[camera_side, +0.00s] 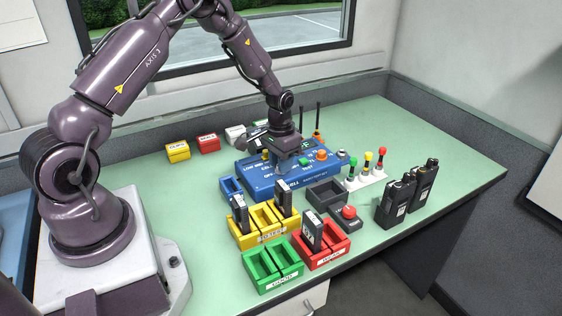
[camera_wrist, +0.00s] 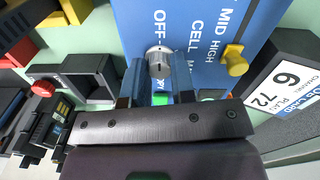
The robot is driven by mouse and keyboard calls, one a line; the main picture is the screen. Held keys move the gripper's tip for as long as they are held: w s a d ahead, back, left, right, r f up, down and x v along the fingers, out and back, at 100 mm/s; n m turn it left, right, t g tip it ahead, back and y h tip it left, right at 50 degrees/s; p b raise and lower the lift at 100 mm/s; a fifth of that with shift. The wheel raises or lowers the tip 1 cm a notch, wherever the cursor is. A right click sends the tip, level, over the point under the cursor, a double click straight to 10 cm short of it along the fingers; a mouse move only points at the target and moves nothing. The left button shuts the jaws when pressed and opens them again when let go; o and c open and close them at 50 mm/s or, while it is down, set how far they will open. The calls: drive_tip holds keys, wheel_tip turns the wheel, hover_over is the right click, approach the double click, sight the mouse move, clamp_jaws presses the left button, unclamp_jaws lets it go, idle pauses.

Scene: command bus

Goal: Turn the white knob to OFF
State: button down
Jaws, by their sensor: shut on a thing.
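The blue control box (camera_side: 262,183) stands mid-table, and its lettered face (camera_wrist: 205,20) fills the top of the wrist view. The white knob (camera_wrist: 157,56) sits on that face beside the letters OFF. My gripper (camera_wrist: 158,72) has its two blue fingers on either side of the knob and is shut on it. In the side view my gripper (camera_side: 283,162) points down over the box and hides the knob. The knob's exact pointer direction is too small to tell.
A yellow knob (camera_wrist: 235,60) is close by on the box. An orange button (camera_side: 321,155) and a green button (camera_side: 304,161) rise near my gripper. Yellow (camera_side: 246,241), red (camera_side: 335,247) and green (camera_side: 257,265) holders stand in front. Two radios (camera_side: 397,201) stand right.

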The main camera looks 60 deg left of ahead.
drive_tip(key=c, duration=0.9)
unclamp_jaws()
drive_tip(key=shift+c, duration=0.2)
wheel_tip(320, 180, up, 13)
drive_tip(key=shift+a, duration=0.15)
drive_tip(key=s+d+r+m+t, duration=0.1)
drive_tip(key=s+d+r+t, duration=0.1)
drive_tip(key=s+d+r, duration=0.5)
drive_tip(key=s+d+r+m+t, duration=0.1)
drive_tip(key=s+d+r+t, duration=0.2)
drive_tip(key=s+d+r, duration=0.5)
drive_tip(key=s+r, duration=0.2)
drive_tip(key=s, duration=0.4)
drive_tip(key=shift+s+t, duration=0.2)
drive_tip(key=shift+t, duration=0.1)
